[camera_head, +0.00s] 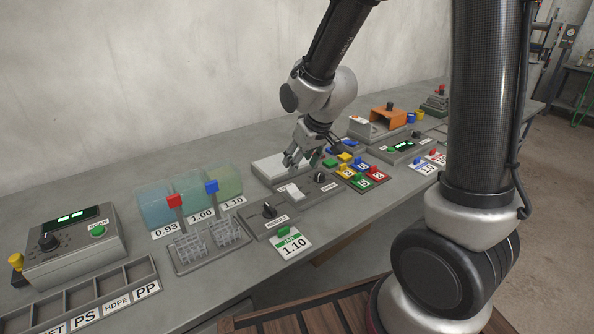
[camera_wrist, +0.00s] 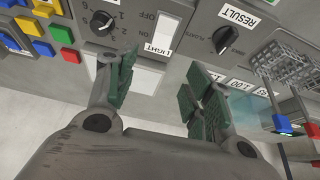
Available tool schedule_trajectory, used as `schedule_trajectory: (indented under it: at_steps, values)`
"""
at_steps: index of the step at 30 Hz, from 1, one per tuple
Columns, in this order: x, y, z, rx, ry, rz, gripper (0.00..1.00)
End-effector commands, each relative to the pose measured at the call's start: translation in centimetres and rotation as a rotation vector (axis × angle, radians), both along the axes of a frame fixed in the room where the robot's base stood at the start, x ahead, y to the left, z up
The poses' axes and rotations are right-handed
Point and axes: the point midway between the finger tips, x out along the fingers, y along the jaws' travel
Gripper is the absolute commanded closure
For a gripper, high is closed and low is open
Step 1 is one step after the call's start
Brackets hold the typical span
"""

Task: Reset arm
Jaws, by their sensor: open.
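My gripper (camera_head: 302,150) is open above the grey bench, over the control panel with the white plate in the head view. In the wrist view my gripper (camera_wrist: 160,92) shows two separated green-padded fingers with nothing between them. The RESULT panel's knob (camera_head: 268,210) is left of my gripper in the head view. My arm reaches down from the top of the head view.
Three tinted tanks (camera_head: 190,197) stand on the bench behind wire baskets (camera_head: 225,232). A meter box (camera_head: 70,240) and a labelled sorting tray (camera_head: 85,290) are at the left. Coloured tags (camera_head: 363,182) lie right of my gripper. A green-handled 1.10 card (camera_head: 290,243) lies near the front edge.

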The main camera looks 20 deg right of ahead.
Motion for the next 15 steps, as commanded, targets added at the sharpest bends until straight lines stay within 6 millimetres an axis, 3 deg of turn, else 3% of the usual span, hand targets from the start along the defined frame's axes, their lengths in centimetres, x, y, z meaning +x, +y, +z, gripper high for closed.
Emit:
schedule_trajectory:
  at_steps: [5,15]
  values:
    - [-0.43,-0.14,0.93,0.000,0.000,0.000,0.48]
    - [-0.45,-0.15,0.94,0.000,0.000,0.000,0.48]
